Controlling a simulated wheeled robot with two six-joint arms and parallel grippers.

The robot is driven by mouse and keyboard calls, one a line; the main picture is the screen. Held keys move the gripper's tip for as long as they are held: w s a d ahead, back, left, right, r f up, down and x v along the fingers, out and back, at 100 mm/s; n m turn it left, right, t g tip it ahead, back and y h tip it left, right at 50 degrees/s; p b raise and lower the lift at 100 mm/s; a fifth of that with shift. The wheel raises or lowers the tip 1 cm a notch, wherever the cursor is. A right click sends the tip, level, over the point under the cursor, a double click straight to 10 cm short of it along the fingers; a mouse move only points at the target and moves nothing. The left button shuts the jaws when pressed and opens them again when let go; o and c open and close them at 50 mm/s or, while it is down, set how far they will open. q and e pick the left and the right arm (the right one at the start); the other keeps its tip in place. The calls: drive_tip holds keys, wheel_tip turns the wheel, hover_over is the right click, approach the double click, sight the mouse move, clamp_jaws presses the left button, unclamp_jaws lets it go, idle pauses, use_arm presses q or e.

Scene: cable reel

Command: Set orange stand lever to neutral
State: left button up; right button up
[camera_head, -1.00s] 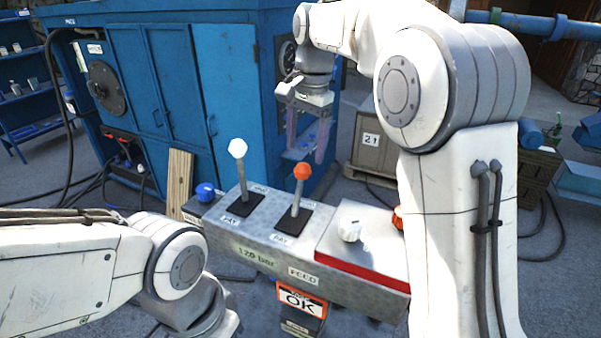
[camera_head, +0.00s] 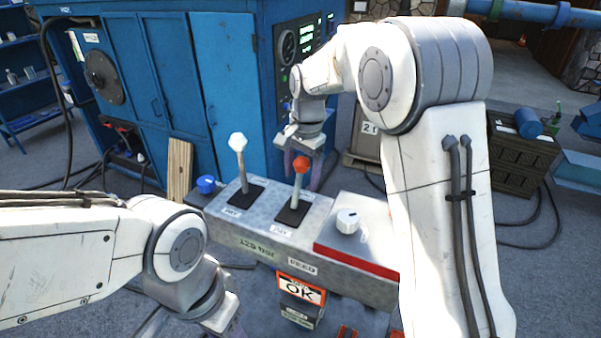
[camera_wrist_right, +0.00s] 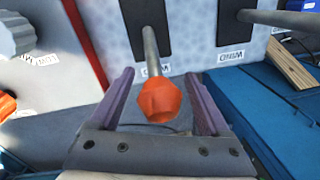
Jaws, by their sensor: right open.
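The orange-knobbed lever (camera_head: 301,166) rises from a black slot plate on the grey control stand (camera_head: 262,230). Its shaft leans slightly in the head view. My right gripper (camera_head: 303,172) is open around the knob.
A white-knobbed lever (camera_head: 238,145) stands just left of the orange one. A white dial (camera_head: 347,221) sits on the stand to the right, and a blue knob (camera_head: 206,185) at its left end. A blue cabinet (camera_head: 165,80) stands behind.

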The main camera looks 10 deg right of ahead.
drive_tip(key=shift+c, duration=0.2)
clamp_jaws()
drive_tip(key=s+t+b, duration=0.1)
drive_tip(key=b, duration=0.1)
drive_tip(key=a+r+t+h+b, duration=0.1)
drive_tip(key=b, duration=0.1)
drive_tip(key=shift+s+a+b, duration=0.25)
drive_tip(key=shift+s+b, duration=0.1)
drive_tip(key=shift+s, duration=0.05)
drive_tip(key=shift+s+r, duration=0.1)
drive_tip(key=shift+r, duration=0.05)
drive_tip(key=shift+s+a, duration=0.1)
drive_tip(key=shift+a, duration=0.1)
drive_tip(key=shift+r, duration=0.2)
